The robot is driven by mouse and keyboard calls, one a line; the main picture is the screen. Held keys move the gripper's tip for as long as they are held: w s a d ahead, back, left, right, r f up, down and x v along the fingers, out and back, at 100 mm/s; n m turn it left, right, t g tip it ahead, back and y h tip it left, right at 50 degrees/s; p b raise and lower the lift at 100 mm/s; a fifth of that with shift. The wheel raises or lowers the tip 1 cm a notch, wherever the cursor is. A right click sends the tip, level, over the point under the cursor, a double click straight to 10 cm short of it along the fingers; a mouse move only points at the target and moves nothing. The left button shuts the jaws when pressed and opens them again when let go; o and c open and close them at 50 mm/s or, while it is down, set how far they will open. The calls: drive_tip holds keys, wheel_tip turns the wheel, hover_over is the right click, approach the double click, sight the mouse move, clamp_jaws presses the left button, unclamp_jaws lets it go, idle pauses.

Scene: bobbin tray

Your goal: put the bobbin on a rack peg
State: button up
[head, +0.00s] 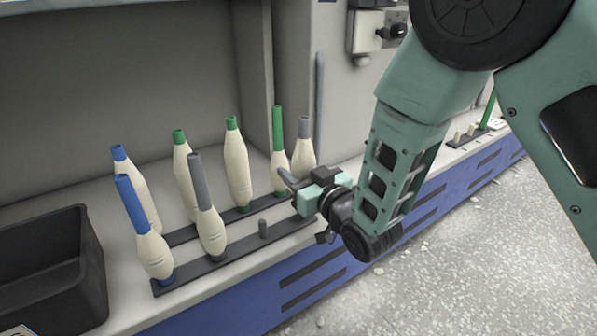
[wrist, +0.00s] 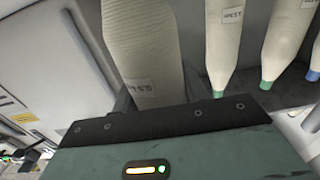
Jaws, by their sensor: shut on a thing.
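My gripper (head: 292,185), at the right end of the rack, is shut on a pale bobbin (head: 303,154) with a grey top. The bobbin is upright; the gripper hides its lower part in the head view. In the wrist view the held bobbin (wrist: 145,45) is large and labelled, its foot hidden behind the gripper. I cannot tell whether its foot touches anything. The rack has two dark rails; the front rail (head: 190,280) has a bare peg (head: 263,229) left of and below my gripper.
Other bobbins stand on the rack: a green-topped one (head: 278,160) just left of the held one, another green-topped one (head: 237,165), a grey-topped one (head: 210,230) and a blue-topped one (head: 153,252) in front. A black bin (head: 85,262) stands at the left. A wall is behind.

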drive_tip(key=shift+f+b, duration=0.4)
drive_tip(key=shift+f, duration=0.1)
drive_tip(key=o, duration=0.7)
drive_tip(key=shift+o, duration=0.2)
drive_tip(key=p+v, duration=0.2)
drive_tip(key=v, duration=0.9)
idle(0.6)
